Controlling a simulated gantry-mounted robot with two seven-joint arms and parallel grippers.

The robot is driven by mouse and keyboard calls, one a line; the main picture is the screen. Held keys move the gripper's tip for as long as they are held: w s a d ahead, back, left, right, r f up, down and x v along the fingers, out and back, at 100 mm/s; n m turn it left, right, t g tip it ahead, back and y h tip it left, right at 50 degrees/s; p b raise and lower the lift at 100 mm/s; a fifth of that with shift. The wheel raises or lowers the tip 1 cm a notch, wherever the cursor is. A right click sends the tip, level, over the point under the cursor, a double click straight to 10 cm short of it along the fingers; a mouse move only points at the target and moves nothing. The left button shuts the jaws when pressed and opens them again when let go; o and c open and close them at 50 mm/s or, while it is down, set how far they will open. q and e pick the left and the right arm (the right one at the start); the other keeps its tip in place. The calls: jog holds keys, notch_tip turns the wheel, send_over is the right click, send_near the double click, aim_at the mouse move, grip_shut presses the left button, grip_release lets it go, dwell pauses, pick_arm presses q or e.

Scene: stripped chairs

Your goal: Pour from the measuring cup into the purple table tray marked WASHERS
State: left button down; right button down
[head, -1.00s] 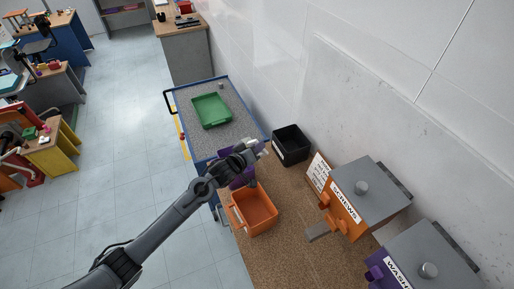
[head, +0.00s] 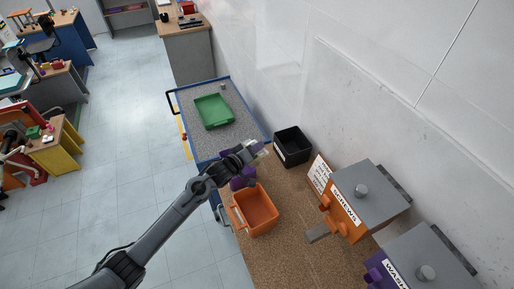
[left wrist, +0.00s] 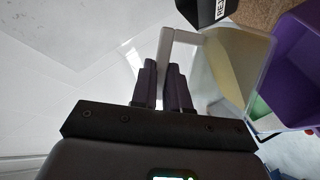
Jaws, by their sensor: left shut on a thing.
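My left gripper (head: 260,147) is shut on the pale handle of the measuring cup (left wrist: 238,62). In the left wrist view its purple fingertips (left wrist: 166,82) close around the handle, and the translucent cup, pale yellow inside, sits to their right. In the head view the cup is hard to make out at the gripper. The purple tray (head: 240,183) lies below my gripper, partly hidden by the arm; it also shows in the left wrist view (left wrist: 293,75), close beside the cup. No marking on it is readable. My right gripper is out of view.
An orange tray (head: 233,217) sits right in front of the purple one. A black reject bin (head: 279,155) stands by the wall. An orange SCREWS dispenser (head: 345,217) and a purple dispenser (head: 375,268) stand at right. A green tray (head: 202,118) lies on the blue cart.

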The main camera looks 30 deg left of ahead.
pick_arm(q)
jog(key=shift+a+r+n, duration=0.2)
jog(key=shift+a+n, duration=0.1)
jog(key=shift+n, duration=0.1)
jog(key=shift+a, duration=0.2)
dwell(0.3)
jog(key=shift+a+n+t+h+p, duration=0.2)
jog(key=shift+n+t+h+p, duration=0.1)
jog(key=shift+n+h+p, duration=0.1)
jog(key=shift+s+a, duration=0.1)
jog(key=shift+a, duration=0.1)
jog(key=shift+a+n, duration=0.15)
jog(key=shift+n, duration=0.25)
jog(key=shift+s+a, duration=0.1)
jog(key=shift+a, duration=0.2)
jog(key=shift+n+t, duration=0.3)
jog(key=shift+a+f, duration=0.1)
jog(key=shift+a, duration=0.05)
dwell(0.4)
